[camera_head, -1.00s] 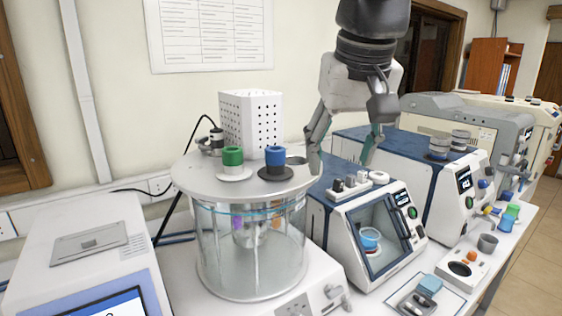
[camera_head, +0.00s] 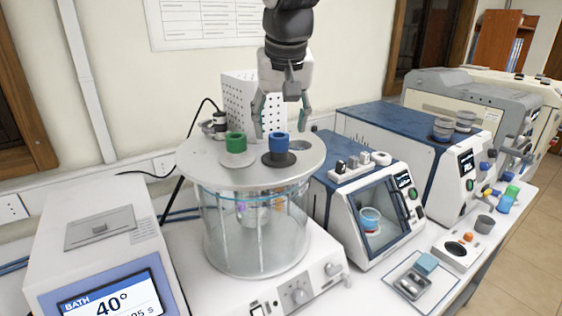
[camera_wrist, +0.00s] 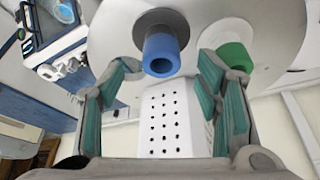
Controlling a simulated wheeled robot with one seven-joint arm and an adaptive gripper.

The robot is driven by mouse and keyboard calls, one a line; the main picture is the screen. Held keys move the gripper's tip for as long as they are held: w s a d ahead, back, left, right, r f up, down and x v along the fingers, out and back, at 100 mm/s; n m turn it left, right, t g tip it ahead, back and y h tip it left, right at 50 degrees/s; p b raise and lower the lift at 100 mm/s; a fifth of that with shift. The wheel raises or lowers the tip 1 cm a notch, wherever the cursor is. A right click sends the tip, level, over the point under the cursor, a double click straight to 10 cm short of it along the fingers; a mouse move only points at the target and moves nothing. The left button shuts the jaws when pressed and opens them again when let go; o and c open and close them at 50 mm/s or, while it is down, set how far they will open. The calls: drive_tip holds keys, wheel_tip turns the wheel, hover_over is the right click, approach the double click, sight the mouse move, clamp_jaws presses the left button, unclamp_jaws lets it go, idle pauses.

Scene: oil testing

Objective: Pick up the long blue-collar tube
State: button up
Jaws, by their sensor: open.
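The blue-collar tube (camera_head: 278,146) stands in the round lid (camera_head: 205,165) of the glass bath, its blue collar above a dark disc. Its lower part is hidden below the lid; shapes inside the bath are blurred by the glass. My gripper (camera_head: 282,122) is open and empty, above and just behind the blue collar in the head view. In the wrist view the blue collar (camera_wrist: 161,54) is ahead of my open gripper (camera_wrist: 165,95), roughly between the fingers and apart from them. The green-collar tube (camera_head: 236,143) stands to its left on the lid.
A white perforated box (camera_head: 237,95) stands behind the bath. A small black-topped part (camera_head: 219,121) is at the lid's back left. A blue-and-white instrument (camera_head: 372,200) stands close on the right. An open hole (camera_head: 299,148) is right of the blue collar.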

sight(279, 136)
drive_tip(key=shift+p+x, duration=0.65)
drive_tip(key=shift+x, duration=2.05)
drive_tip(key=shift+c, duration=0.5)
clamp_jaws()
